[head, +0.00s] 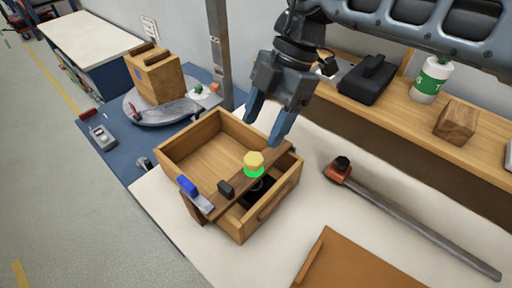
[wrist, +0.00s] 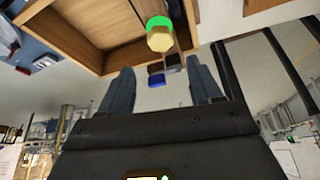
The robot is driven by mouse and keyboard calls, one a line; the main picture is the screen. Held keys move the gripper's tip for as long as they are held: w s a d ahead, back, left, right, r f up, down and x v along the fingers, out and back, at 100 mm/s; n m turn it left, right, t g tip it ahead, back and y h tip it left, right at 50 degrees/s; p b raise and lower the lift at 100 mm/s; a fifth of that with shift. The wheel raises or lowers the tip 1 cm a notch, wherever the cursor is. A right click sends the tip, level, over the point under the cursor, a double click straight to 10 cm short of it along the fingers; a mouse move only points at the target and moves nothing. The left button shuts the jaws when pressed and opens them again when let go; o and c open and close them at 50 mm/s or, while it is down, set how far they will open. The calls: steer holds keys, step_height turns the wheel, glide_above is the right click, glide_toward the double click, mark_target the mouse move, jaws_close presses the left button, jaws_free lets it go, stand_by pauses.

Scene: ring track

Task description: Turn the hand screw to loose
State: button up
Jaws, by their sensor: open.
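The hand screw has a yellow faceted knob (head: 253,160) with a bright green band (head: 254,172) under it. It sits on a dark wooden bar across a wooden box (head: 190,134). In the wrist view the yellow knob (wrist: 159,40) shows above and between my fingers. My gripper (head: 265,124) is open and empty, pointing down above the back of the box, apart from the knob. The fingers also show in the wrist view (wrist: 160,80). The screw's shaft is mostly hidden.
A blue-handled tool (head: 188,184) and a small black block (head: 226,188) lie on the bar. A long clamp bar (head: 415,222) lies to the right. A shelf (head: 400,108) holds a green-white bottle (head: 431,80) and a wooden block (head: 455,121). A brown board (head: 355,264) lies in front.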

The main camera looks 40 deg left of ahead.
mark_target(254, 158)
steer(key=shift+w+d+p+x, duration=0.15)
steer(key=shift+p+x, duration=0.25)
steer(key=shift+x, duration=1.4)
steer(key=shift+w+d+p+x, duration=0.1)
steer(key=shift+w+p+x, duration=0.2)
steer(key=shift+x, duration=1.5)
steer(key=shift+s+f, duration=0.1)
steer(key=shift+f, duration=0.05)
steer(key=c, duration=1)
steer(key=shift+c, duration=0.2)
